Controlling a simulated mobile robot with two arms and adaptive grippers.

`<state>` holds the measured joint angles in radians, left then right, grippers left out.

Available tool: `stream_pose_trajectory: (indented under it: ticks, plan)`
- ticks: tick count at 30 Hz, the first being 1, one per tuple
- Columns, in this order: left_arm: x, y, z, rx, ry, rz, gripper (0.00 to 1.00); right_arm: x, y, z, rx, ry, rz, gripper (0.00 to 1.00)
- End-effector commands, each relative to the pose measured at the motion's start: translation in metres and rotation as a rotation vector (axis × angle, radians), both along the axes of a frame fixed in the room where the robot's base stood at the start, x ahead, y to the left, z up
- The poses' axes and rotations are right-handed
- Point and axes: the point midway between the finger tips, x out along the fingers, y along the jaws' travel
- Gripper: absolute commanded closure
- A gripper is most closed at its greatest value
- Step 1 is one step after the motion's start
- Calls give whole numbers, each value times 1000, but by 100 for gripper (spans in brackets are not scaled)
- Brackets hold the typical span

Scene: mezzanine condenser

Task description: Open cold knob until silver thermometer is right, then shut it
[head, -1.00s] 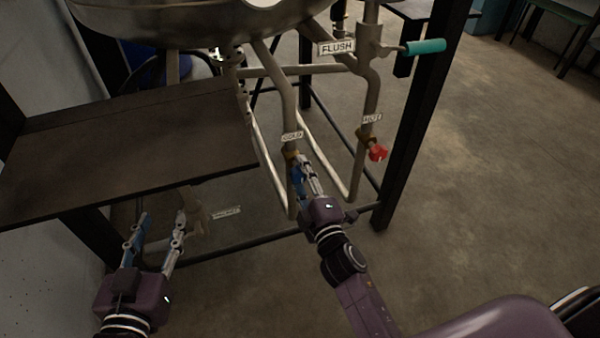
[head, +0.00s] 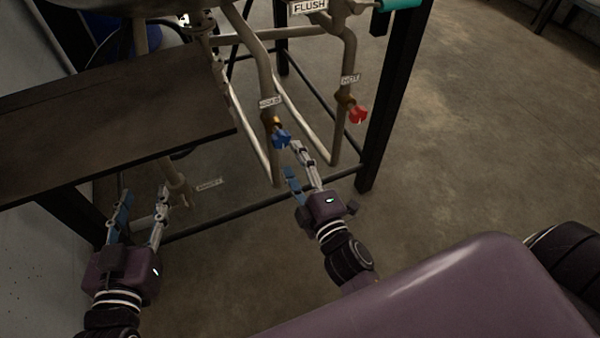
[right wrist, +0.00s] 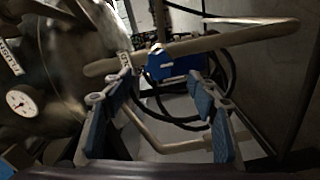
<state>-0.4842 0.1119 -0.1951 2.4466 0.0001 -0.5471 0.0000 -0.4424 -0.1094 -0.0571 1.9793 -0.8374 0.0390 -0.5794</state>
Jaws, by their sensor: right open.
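The blue knob (head: 281,137) sits on a pipe under the COLD label (head: 270,102). My right gripper (head: 295,164) is open, just below and right of the knob and apart from it. In the right wrist view, a blue shape (right wrist: 178,66) that looks like this knob lies beyond the spread fingertips (right wrist: 160,88). A round white dial (right wrist: 22,103) shows at the left of that view; its reading is too small to tell, and I cannot tell whether it is the silver thermometer. My left gripper (head: 140,205) is open and empty at the lower left.
A red knob (head: 358,115) with the HOT label sits on the pipe to the right. A teal handle (head: 397,4) is at the top by the FLUSH label (head: 309,6). A dark shelf (head: 110,100) is above my left gripper.

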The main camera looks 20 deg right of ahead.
Motion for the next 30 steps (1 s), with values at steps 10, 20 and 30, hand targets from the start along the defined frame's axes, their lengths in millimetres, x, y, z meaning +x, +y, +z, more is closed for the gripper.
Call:
stream_pose_trajectory:
  ticks: [10,20,30]
  plan:
    - [0,0,0,0,0,0,60,-36,-1,0,1,0,-1,46]
    - [0,0,0,0,-1,1,60,-38,-1,0,0,0,0,46]
    - [0,0,0,0,0,0,60,-37,-3,4,26,-2,-5,46]
